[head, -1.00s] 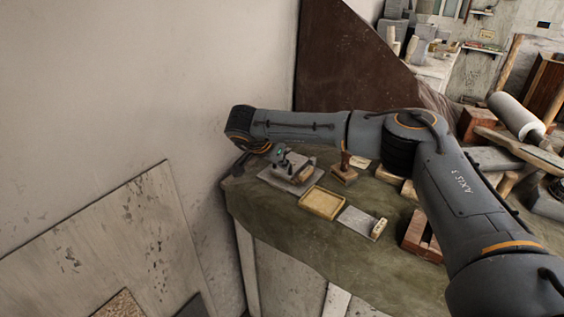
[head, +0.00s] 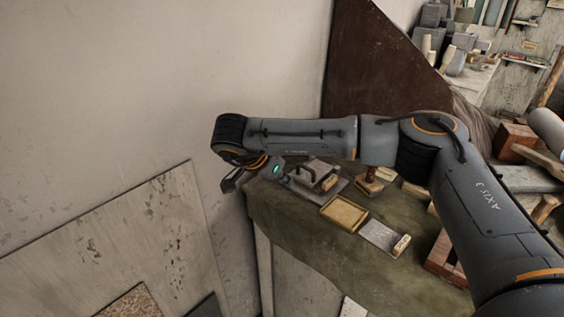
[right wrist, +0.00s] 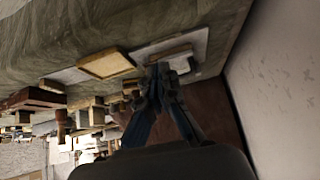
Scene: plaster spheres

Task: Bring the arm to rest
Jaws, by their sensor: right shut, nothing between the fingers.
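My right arm (head: 300,138) reaches from the right across the head view, over the cloth-covered table. Its gripper (head: 230,182) hangs at the table's left end, close to the wall in the picture. In the right wrist view the gripper (right wrist: 160,76) has its fingers together, with nothing between them. My left gripper does not show.
The green-brown cloth table (head: 300,225) bears a yellow tray (head: 344,214), a metal plate with a wooden block (head: 380,236) and a handled trowel (head: 318,178). A pale wall (head: 150,80) and leaning board (head: 110,240) stand left; a dark brown panel (head: 375,70) stands behind.

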